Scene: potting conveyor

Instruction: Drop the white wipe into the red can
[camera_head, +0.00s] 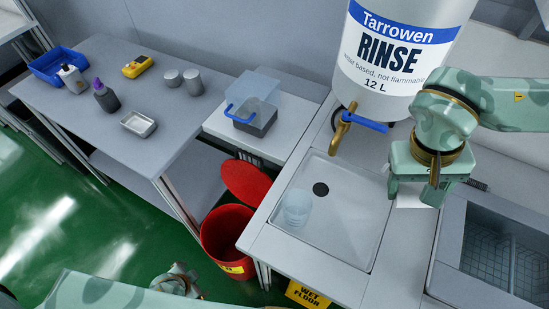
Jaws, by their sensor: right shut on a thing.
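My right gripper (425,193) is over the right side of the sink counter, pointing down. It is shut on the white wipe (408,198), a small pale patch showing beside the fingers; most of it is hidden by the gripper. The red can (208,237) stands on the green floor left of the sink counter, with its red lid (246,181) tilted up and its mouth open. My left gripper (180,280) is low at the bottom edge, left of and nearer than the can; its jaws are not clear.
A sink basin (345,205) holds a clear, glass-like vessel (298,207). A rinse tank (395,50) with a brass tap (341,128) hangs above it. A grey basket unit (450,240) is at right. A yellow wet-floor sign (306,296) is near the can. A grey bin (254,117) is on the counter.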

